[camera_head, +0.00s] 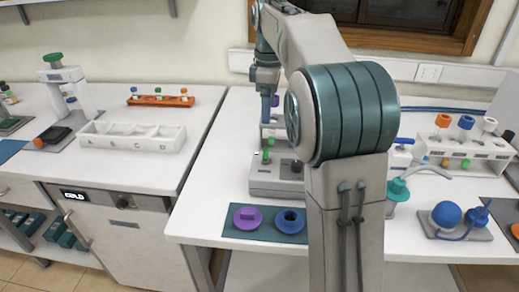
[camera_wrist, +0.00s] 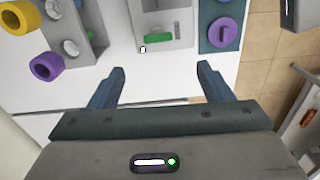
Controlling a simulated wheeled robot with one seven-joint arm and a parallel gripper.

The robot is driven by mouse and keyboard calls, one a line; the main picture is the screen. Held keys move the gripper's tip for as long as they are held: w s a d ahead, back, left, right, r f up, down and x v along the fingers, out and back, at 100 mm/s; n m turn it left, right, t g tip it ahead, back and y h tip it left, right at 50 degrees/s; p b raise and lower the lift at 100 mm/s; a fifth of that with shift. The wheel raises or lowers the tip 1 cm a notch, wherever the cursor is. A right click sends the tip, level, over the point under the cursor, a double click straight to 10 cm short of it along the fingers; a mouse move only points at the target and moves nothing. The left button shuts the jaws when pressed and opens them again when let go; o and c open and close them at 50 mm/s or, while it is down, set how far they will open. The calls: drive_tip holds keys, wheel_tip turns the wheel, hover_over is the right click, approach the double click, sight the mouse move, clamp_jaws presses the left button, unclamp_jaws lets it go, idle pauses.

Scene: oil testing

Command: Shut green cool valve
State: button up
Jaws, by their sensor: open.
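A green valve handle (camera_head: 268,147) sits on a grey-white device (camera_head: 262,187) in the middle of the right-hand bench. In the wrist view the green handle (camera_wrist: 159,38) lies lengthwise across the picture, beyond my fingertips and between their lines. My gripper (camera_wrist: 161,70) is open and empty, with its two blue fingers spread and apart from the handle. In the head view my gripper (camera_head: 268,108) points down above the device, partly hidden behind my arm.
A teal mat (camera_head: 232,230) with a purple knob (camera_head: 247,217) and a blue ring (camera_head: 290,219) lies in front of the device. A white rack (camera_head: 460,148) with coloured caps stands to the right. A white compartment tray (camera_head: 132,136) is on the left bench, across a gap.

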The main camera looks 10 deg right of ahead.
sight(266, 151)
drive_tip(key=f, duration=0.9)
drive_tip(key=f+b, duration=0.1)
drive_tip(key=f, duration=0.4)
drive_tip(key=shift+w+a, duration=0.1)
drive_tip(key=shift+w, duration=0.2)
drive_tip(key=shift+r, duration=0.1)
drive_tip(key=shift+c, duration=0.3)
drive_tip(key=c, duration=0.9)
